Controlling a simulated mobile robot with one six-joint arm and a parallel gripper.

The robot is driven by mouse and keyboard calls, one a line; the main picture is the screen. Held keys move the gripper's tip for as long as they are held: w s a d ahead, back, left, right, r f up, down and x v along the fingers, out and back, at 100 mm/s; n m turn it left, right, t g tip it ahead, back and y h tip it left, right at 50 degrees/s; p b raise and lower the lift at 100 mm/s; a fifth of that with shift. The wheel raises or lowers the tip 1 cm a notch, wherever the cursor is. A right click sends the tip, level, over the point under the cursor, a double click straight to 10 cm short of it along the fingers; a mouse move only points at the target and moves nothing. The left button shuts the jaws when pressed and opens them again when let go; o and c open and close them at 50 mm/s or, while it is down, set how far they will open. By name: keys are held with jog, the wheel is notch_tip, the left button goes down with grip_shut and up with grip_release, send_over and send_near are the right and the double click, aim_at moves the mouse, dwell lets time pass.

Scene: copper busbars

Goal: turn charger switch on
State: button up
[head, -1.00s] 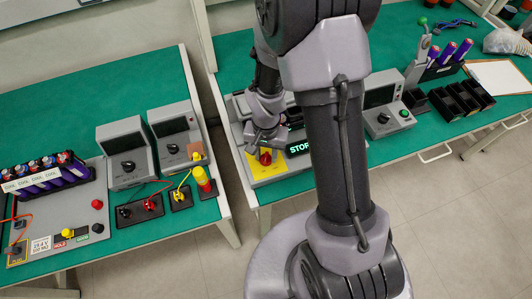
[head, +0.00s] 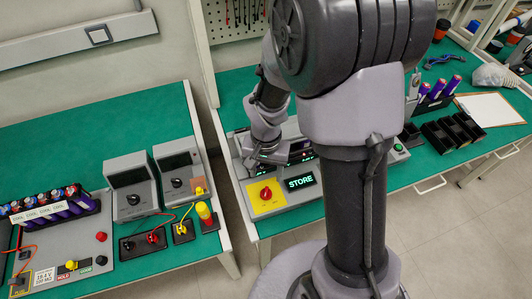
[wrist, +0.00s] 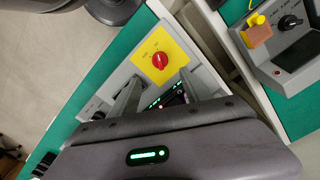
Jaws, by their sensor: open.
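The charger (head: 300,202) is a grey sloped unit on the right bench. Its red rotary switch (head: 266,193) sits on a yellow plate (head: 259,208), beside a lit green display (head: 300,183) reading STORE. In the wrist view the red switch (wrist: 160,60) shows just beyond the fingertips. My gripper (head: 252,160) is behind and above the switch, apart from it. The wrist view shows my gripper (wrist: 160,82) open, with nothing between its two fingers. The lettering around the switch is too small to read. My arm hides part of the charger's right side.
Two grey units (head: 131,186) with black knobs and a battery rack (head: 48,210) stand on the left bench. A gap separates the benches. Black bins (head: 455,130) and a clipboard (head: 490,108) lie on the right bench. The green bench top behind the charger is partly clear.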

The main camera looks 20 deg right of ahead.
notch_tip(320, 180, up, 7)
jog(key=p, duration=0.1)
jog(key=shift+p, duration=0.35)
